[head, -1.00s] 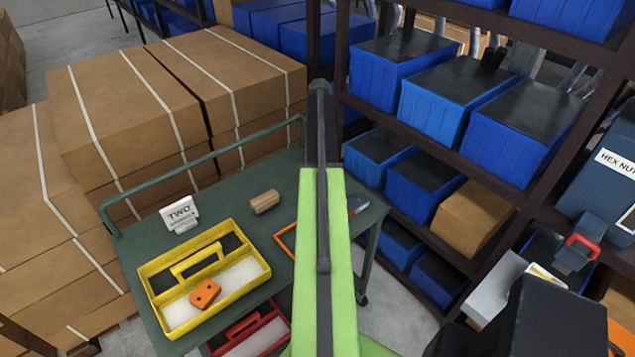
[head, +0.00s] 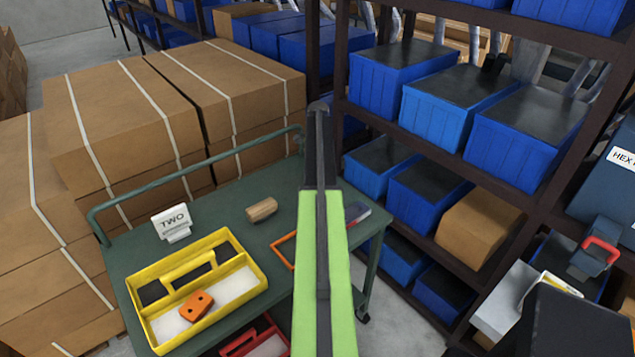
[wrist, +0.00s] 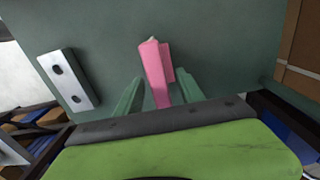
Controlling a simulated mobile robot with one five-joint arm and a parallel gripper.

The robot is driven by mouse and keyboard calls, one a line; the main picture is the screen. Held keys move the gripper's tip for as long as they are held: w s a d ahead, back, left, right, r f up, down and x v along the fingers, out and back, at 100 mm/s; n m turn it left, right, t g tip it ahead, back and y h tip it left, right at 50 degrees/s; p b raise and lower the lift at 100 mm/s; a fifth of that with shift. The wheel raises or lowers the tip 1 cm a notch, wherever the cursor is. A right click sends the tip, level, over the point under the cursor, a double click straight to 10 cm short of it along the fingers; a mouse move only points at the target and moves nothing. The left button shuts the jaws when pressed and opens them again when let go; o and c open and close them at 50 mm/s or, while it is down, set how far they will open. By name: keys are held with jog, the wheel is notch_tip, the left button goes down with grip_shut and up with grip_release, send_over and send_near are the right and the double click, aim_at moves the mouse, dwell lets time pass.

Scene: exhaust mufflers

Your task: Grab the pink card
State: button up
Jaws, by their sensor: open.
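The pink card (wrist: 155,66) shows in the wrist view as a narrow upright pink shape with a second flap on its right and a pale top end. It is in front of a grey-green surface. My gripper (wrist: 160,77) is open, with one greenish finger to the left of the card and one to its right. The card's lower end lies between the fingers; whether either finger touches it I cannot tell. In the head view I see no pink card, and my green arm covers part of the green cart (head: 235,200).
On the cart are a yellow tray (head: 137,297) holding an orange block (head: 196,306), a "TWO" sign (head: 172,223), a wooden piece (head: 262,209) and an orange frame (head: 278,246). A pale two-hole plate (wrist: 67,80) is left of the card. Shelves with blue bins (head: 400,80) stand right.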

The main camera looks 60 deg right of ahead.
jog(key=shift+f, duration=0.25)
dwell(0.3)
grip_shut()
dwell(1.3)
